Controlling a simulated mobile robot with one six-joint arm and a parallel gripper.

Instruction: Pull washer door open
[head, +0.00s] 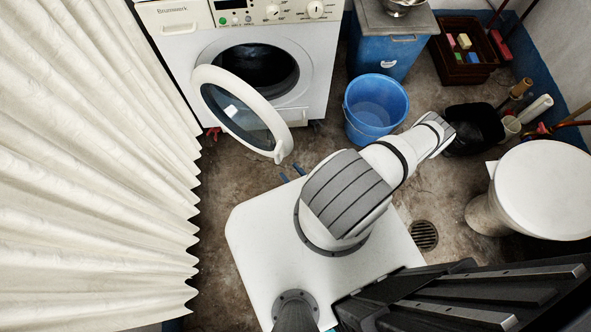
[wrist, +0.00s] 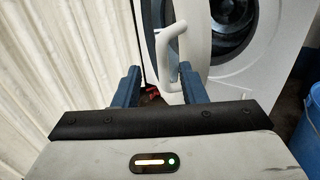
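The white washer (head: 300,95) stands at the back, its round door (head: 198,78) swung well open to the left, with the dark drum opening showing. The door's white handle (head: 284,150) is on its free edge, nearest me. In the wrist view the handle (wrist: 162,55) is a white loop by the right finger. My gripper (head: 292,173) is open, its two blue fingers just short of the handle in the head view. In the wrist view my gripper (wrist: 160,69) has its fingers wide apart. I cannot tell whether the right finger touches the handle.
A cream curtain (head: 90,170) hangs along the left, close to the door. A blue bucket (head: 362,126) stands right of the washer. The floor has a drain (head: 424,235).

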